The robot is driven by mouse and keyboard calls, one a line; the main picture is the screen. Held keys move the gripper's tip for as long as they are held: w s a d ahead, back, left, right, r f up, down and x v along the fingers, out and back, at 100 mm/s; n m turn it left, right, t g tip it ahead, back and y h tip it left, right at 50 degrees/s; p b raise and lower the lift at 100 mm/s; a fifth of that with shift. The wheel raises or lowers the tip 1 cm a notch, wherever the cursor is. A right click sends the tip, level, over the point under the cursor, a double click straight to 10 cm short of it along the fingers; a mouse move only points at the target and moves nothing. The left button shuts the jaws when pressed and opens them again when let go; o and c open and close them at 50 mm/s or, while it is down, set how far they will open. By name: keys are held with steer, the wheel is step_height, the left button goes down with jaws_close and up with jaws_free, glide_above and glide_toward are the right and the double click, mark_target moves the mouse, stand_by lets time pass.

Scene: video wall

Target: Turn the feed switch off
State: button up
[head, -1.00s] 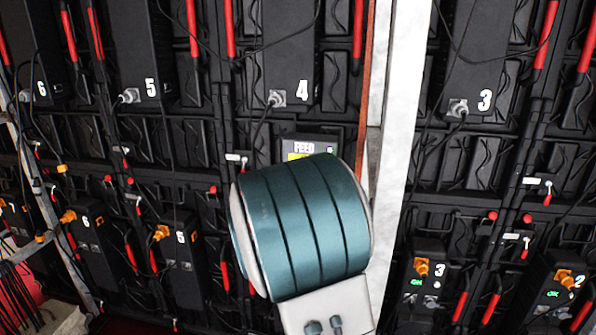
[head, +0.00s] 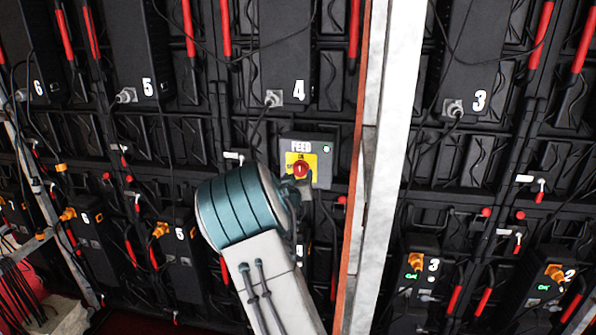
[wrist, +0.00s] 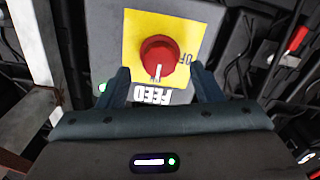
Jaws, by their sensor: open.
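The feed switch is a grey box (head: 322,178) labelled FEED, with a yellow plate (head: 313,160) and a red round knob (head: 300,169), on the black wall below unit 4. In the wrist view the red knob (wrist: 157,56) appears upside down with the box, its white pointer line directed toward the FEED label. My gripper (wrist: 160,86) is open, with one finger on either side below the knob in that view. The knob lies just beyond the fingertips, and I see no contact. In the head view my arm's teal joint hides the area left of and below the box.
A pale metal post (head: 378,170) with an orange-red edge stands right of the switch. Black units with cables, such as unit 4 (head: 287,60) and unit 3 (head: 473,60), and red handles cover the wall. A green light (head: 326,149) glows on the feed box.

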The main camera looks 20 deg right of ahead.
mark_target(299, 172)
steer(key=shift+x, duration=1.5)
steer(key=c, duration=1)
